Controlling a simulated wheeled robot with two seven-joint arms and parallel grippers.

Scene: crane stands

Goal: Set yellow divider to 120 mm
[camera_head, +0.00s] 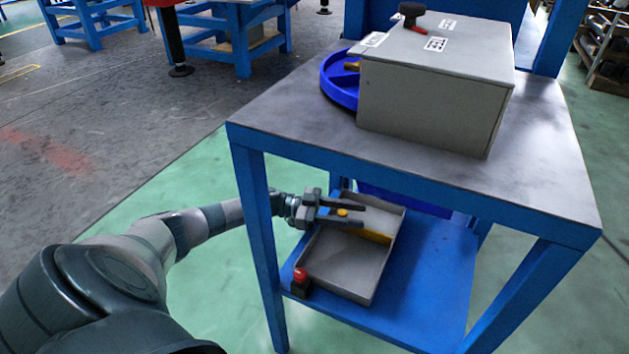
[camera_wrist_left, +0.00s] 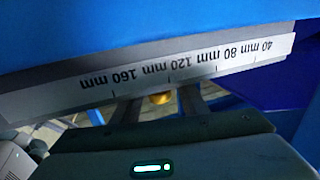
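The yellow divider (camera_head: 374,236) stands across a grey tray (camera_head: 348,287) on the lower shelf, towards the tray's far end. Its yellow knob (camera_head: 342,212) shows between the two fingers of my left gripper (camera_head: 363,214). The left gripper is open, with a gap on either side of the knob. In the left wrist view the gold-coloured knob (camera_wrist_left: 160,97) sits between the fingers, below a white scale (camera_wrist_left: 200,70) marked 40 to 160 mm, upside down. The knob is near the 120 mm mark; its exact reading cannot be told. My right gripper is not in view.
A blue stand (camera_head: 255,215) frames the shelf, with a leg close to my left forearm. A red-topped button (camera_head: 300,283) is at the tray's near left corner.

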